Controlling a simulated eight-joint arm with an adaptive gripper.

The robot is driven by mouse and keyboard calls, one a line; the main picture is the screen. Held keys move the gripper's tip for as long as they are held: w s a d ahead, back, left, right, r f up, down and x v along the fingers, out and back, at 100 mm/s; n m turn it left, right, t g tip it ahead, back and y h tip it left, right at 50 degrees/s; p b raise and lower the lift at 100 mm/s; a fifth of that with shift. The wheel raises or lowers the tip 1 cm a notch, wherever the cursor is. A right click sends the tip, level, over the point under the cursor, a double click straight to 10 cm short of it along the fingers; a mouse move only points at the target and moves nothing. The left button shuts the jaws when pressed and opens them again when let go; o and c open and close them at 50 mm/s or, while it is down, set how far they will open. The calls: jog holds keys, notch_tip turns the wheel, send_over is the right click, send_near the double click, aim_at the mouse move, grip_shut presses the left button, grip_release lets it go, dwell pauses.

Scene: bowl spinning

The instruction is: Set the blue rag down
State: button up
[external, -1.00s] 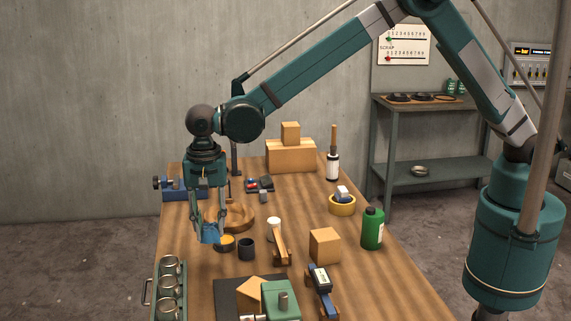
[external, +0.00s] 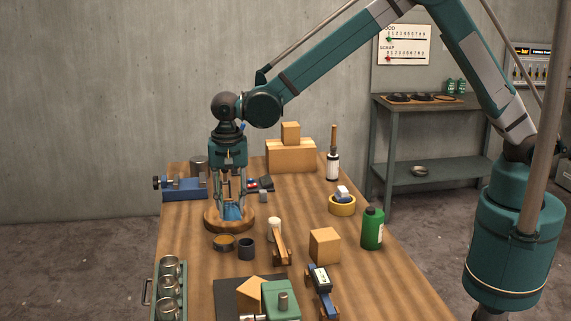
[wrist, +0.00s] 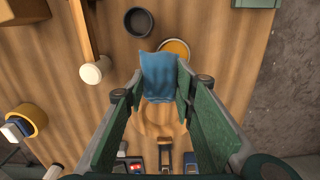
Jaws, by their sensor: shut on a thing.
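The blue rag (external: 232,212) is held between the fingertips of my gripper (external: 231,203), which is shut on it. In the external view the rag hangs in front of the round wooden piece (external: 229,225) on the table. In the wrist view the rag (wrist: 160,77) hangs beyond the fingers, with the wooden piece (wrist: 157,118) beneath them. Whether the rag touches the wood, I cannot tell.
A shallow tin with yellow contents (external: 223,243) and a dark cup (external: 246,249) stand just in front. A blue vise-like tool (external: 185,188) is at the left edge.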

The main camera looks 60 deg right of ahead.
jog(key=s+d, duration=0.1)
jog(key=d, duration=2.7)
jog(key=shift+s+d+n, duration=0.25)
jog(key=shift+s+n, duration=0.1)
jog(key=shift+n, duration=0.05)
send_over(289, 210)
jog(key=shift+f, duration=3.15)
jog(key=shift+f, duration=0.1)
jog(key=shift+f, duration=1.75)
jog(key=shift+f, duration=0.15)
